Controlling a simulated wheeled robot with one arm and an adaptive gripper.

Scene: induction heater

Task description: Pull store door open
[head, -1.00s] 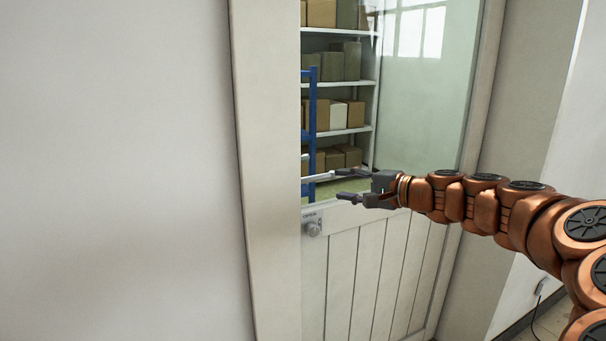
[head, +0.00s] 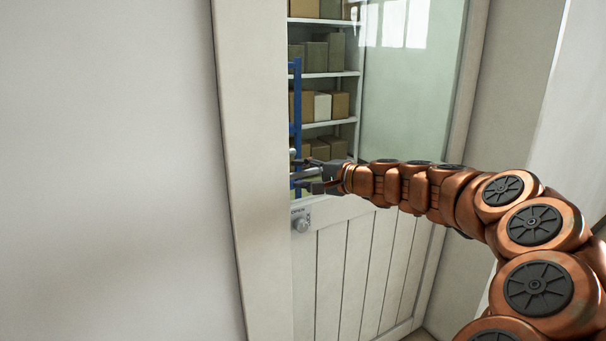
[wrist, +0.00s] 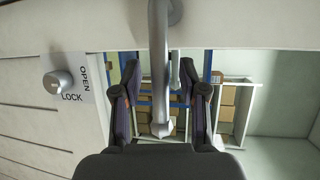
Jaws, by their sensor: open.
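The store door (head: 345,270) is white with planked lower panels and a large glass pane above. Whether it is latched or slightly ajar is not clear. Its silver bar handle (wrist: 158,75) runs between my gripper's fingers in the wrist view, with gaps on both sides. In the head view the handle is mostly hidden at the fingertips. My gripper (head: 303,175) is open at the door's left edge; its two dark fingers also show in the wrist view (wrist: 163,92). A round lock knob (head: 301,225) sits below the gripper; its plate reads OPEN and LOCK (wrist: 70,82).
A white door frame (head: 245,180) and plain wall (head: 100,170) stand to the left. Behind the glass are shelves with boxes (head: 322,105) and a blue upright (head: 297,105). A grey wall (head: 515,90) is on the right.

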